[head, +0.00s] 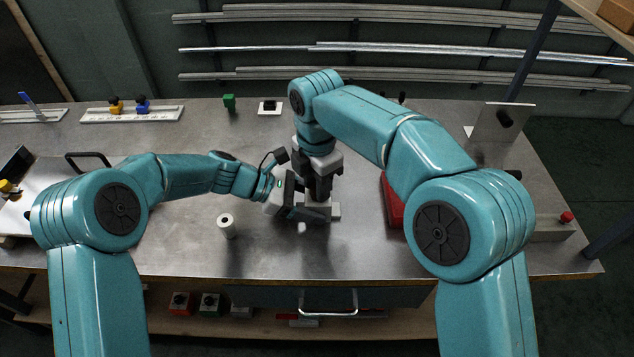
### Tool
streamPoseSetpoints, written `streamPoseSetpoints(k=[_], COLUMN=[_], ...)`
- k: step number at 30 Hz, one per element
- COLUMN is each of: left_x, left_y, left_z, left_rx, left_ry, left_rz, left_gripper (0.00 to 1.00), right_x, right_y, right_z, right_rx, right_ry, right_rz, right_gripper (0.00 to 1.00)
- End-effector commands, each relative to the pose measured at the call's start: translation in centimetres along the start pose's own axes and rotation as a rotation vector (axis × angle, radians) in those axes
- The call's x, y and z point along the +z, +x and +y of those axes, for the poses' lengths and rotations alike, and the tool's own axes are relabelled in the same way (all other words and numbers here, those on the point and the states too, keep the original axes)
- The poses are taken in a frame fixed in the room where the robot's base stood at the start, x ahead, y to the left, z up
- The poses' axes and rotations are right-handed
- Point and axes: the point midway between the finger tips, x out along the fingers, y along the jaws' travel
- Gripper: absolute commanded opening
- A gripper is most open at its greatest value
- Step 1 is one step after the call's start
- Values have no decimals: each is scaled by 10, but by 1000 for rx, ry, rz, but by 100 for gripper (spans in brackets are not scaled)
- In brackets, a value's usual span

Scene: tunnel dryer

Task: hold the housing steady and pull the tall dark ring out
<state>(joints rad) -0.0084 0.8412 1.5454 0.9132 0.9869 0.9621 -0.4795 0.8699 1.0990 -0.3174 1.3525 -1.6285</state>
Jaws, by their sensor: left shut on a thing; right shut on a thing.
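The housing (335,210) shows only as a pale grey base on the steel bench, near the middle. My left gripper (310,212) reaches in from the left, low over the bench, and is shut on the housing. Its dark fingers cover the housing's front and left side. My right gripper (319,192) points straight down from above the housing and is shut on the tall dark ring. The ring is hidden among the dark fingers, so I cannot tell how far it sits in the housing.
A white cylinder (227,226) stands left of the grippers. A red box (392,203) lies to the right, partly behind my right arm. A green block (229,102) and a white rack (132,114) with yellow and blue parts are at the back. The front middle bench is clear.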

Motion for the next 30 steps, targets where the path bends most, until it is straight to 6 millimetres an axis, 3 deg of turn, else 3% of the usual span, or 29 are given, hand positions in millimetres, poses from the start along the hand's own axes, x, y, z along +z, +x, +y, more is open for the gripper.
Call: streamPoseSetpoints(k=[30], left_x=[0], left_y=[0], left_z=[0], left_rx=[0], left_ry=[-1], left_rz=[1], left_gripper=[38], right_x=[0], right_y=[-12], right_z=[0], right_rx=[3], right_ry=[0], right_rz=[-1], right_gripper=[0])
